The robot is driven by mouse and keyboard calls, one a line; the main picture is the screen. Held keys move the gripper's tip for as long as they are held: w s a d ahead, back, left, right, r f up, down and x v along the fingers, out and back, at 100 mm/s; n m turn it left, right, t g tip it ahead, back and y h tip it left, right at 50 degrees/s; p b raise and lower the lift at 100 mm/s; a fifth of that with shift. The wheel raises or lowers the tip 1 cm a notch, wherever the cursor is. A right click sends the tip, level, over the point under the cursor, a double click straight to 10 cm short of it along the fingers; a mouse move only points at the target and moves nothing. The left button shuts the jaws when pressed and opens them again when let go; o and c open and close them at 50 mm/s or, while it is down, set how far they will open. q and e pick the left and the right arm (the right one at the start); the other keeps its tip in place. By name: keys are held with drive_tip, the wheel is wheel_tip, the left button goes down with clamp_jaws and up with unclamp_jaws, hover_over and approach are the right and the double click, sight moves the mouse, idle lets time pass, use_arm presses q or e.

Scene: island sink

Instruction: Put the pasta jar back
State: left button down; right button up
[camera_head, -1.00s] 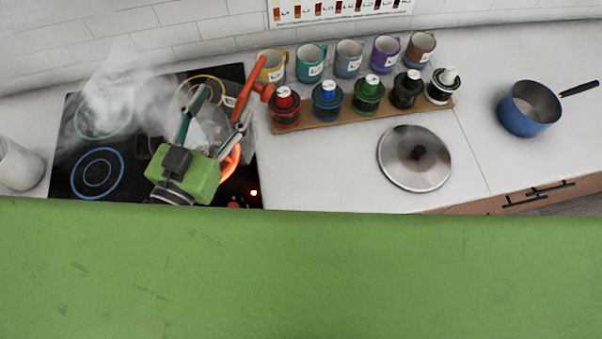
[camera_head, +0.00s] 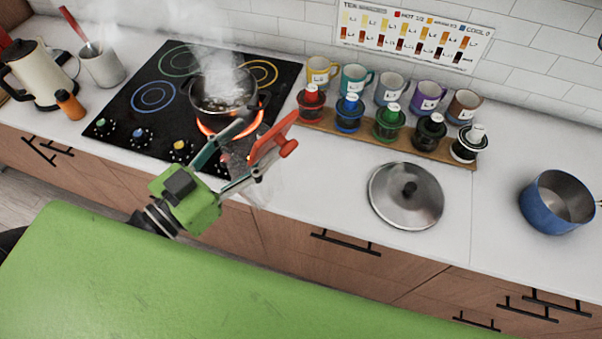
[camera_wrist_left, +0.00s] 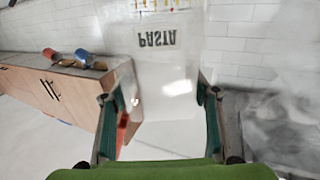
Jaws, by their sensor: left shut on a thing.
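The pasta jar (camera_wrist_left: 165,80) is clear, with PASTA printed on it; the lettering is upside down in the left wrist view. My left gripper (camera_head: 247,148) is shut on the jar, with a finger on either side of it. In the head view the clear jar (camera_head: 262,188) is faint and hard to outline, in front of the hob's right front corner. A red-orange piece (camera_head: 272,140) shows beside the fingertips; I cannot tell whether it is part of the jar. The jar's contents are not clear. My right gripper is not in view.
A steaming pot (camera_head: 222,98) stands on the hob (camera_head: 125,105), above a glowing burner. Right of it is a wooden rack (camera_head: 345,134) of coloured-lid jars, with mugs behind. A pan lid (camera_head: 405,205) and blue saucepan (camera_head: 553,212) lie farther right. The counter between is clear.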

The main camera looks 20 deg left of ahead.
use_arm(q)
drive_tip(key=w+d+f+b, duration=0.3)
drive_tip(key=w+f+b, duration=0.2)
drive_tip(key=w+f, duration=0.7)
drive_tip(key=shift+w+d+f+b, duration=0.3)
drive_tip(key=shift+w+d+f, duration=0.1)
drive_tip(key=shift+w, duration=0.25)
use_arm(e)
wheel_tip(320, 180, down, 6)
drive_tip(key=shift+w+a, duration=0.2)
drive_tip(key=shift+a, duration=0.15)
use_arm(q)
drive_tip(key=shift+f, duration=0.1)
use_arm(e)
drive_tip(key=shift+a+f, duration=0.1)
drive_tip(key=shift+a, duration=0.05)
use_arm(q)
drive_tip(key=c, duration=0.8)
unclamp_jaws()
drive_tip(key=shift+f, duration=0.15)
